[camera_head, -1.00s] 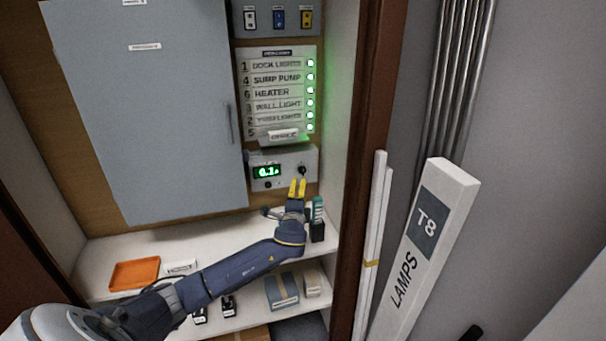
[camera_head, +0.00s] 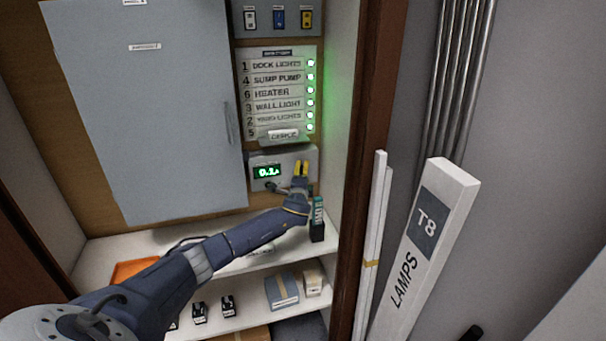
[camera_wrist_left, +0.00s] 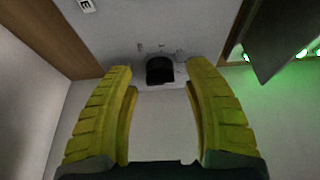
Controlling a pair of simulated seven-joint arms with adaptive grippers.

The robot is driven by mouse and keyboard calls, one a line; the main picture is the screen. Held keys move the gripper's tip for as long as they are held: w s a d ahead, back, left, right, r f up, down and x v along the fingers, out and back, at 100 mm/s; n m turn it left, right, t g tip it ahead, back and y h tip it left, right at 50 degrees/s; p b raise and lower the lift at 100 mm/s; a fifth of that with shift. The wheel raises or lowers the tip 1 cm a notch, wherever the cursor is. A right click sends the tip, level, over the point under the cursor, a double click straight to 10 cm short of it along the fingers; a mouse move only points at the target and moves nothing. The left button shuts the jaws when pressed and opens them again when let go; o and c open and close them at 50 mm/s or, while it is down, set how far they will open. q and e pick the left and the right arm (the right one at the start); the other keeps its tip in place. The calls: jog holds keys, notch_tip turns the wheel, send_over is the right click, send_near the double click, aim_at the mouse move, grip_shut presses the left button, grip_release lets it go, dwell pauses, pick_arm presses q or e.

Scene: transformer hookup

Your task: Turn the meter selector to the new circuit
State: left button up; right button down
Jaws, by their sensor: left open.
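The meter (camera_head: 262,157) is a grey box under the circuit label board, with a green lit display (camera_head: 267,171) that seems to read 0.1. My left gripper (camera_head: 301,168) is in front of the right part of the meter and hides its selector knob in the head view. In the left wrist view the black selector knob (camera_wrist_left: 160,70) shows ahead, between and just beyond the two yellow fingertips. The left gripper (camera_wrist_left: 160,80) is open, with a finger on each side of the knob's line and nothing held. Contact with the knob cannot be told. My right gripper is not in view.
The label board (camera_head: 279,95) with several green lights is above the meter, and a tilted plate (camera_head: 283,136) juts out at its bottom. A grey cabinet door (camera_head: 150,120) is to the left. A small dark-based item (camera_head: 317,232) stands on the shelf below my gripper.

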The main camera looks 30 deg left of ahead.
pick_arm(q)
jog(key=shift+w, duration=0.1)
dwell(0.3)
grip_shut()
dwell(0.4)
